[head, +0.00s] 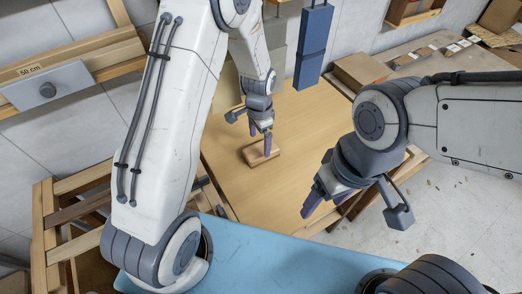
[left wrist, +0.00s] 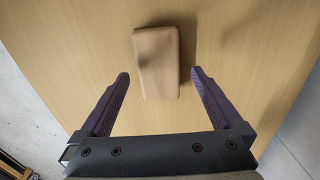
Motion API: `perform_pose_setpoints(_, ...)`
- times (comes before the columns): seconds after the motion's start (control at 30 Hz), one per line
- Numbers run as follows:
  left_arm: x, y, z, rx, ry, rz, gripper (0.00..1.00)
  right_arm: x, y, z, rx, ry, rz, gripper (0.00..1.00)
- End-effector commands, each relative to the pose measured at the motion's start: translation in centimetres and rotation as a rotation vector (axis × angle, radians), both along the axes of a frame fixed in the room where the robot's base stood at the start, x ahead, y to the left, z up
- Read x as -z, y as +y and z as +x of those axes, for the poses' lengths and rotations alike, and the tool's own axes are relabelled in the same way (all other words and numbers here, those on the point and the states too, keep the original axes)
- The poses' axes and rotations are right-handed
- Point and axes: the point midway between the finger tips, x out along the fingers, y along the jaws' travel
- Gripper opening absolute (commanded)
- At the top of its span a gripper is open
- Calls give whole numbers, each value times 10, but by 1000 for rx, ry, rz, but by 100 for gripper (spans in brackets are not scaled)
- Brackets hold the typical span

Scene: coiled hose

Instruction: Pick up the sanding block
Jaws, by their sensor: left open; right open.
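The sanding block (head: 262,154) is a tan, rectangular block lying flat on the wooden table (head: 225,160). In the left wrist view the sanding block (left wrist: 157,62) lies ahead of the fingertips, its near end roughly level with them and between their lines. My left gripper (head: 260,147) points down over the block in the head view. It is open and empty in the left wrist view (left wrist: 160,74). My right gripper (head: 326,198) is open and empty, to the right of the table's near part.
A blue box-like object (head: 313,47) hangs behind the table. A bench (head: 400,68) with small boxes stands at the back right. A drawer front (head: 48,86) and wooden frames are at the left. The tabletop around the block is clear.

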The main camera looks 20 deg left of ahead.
Motion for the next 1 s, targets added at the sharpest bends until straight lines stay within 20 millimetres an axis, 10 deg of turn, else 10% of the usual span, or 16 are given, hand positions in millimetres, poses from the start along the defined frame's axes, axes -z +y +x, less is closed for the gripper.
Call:
perform_pose_setpoints(0.67, 49, -4, 1, 0, 0, 0, 100, -18, 0, 0, 1, 0, 0, 72)
perform_pose_setpoints(0.87, 49, -4, 1, 0, 0, 0, 24, -18, 0, 0, 1, 0, 0, 72)
perform_pose_setpoints(1.0, 49, -4, 1, 0, 0, 0, 18, -18, 0, 0, 1, 0, 0, 72)
